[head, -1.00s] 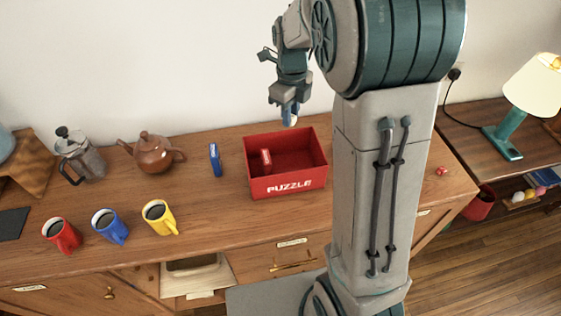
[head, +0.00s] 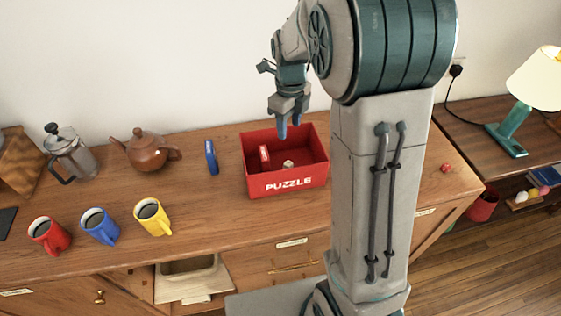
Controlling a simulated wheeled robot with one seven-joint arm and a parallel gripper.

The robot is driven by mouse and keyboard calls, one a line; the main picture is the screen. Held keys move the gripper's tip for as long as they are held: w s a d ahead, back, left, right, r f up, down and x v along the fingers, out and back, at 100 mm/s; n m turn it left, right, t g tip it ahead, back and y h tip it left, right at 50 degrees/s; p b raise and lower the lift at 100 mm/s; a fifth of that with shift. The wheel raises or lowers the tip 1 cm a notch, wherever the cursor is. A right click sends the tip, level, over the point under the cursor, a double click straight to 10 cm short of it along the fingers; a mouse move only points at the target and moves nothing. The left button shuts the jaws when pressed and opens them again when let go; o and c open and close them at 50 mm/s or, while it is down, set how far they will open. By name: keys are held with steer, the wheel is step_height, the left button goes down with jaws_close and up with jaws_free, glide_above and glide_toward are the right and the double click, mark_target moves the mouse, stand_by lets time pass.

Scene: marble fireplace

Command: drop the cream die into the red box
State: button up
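The cream die (head: 288,164) lies on the floor of the red box (head: 288,183), whose front reads "PUZZLE". A red domino-like block (head: 264,154) leans inside the box, to the left of the die. My gripper (head: 289,130) hangs above the back part of the box, fingers pointing down and nothing held between them. The die is below the fingertips and apart from them. The gap between the fingers is small in this view, but the gripper looks open.
A blue block (head: 211,157) stands left of the box. Further left are a brown teapot (head: 146,151), a French press (head: 70,155), and red (head: 49,236), blue (head: 99,227) and yellow (head: 152,217) mugs. A red die (head: 446,168) lies at the right of the cabinet top.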

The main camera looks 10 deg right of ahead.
step_height(320, 180, up, 14)
stand_by(0.6)
steer(key=shift+f, duration=0.1)
steer(key=s+f+n+t, duration=0.1)
steer(key=s+f+n, duration=0.3)
steer(key=s+n, duration=0.6)
steer(key=s+f+n+t, duration=0.2)
steer(key=s+f+n, duration=0.2)
steer(key=s+n, duration=0.7)
steer(key=shift+n, duration=3.5)
steer(key=shift+a+f, duration=0.1)
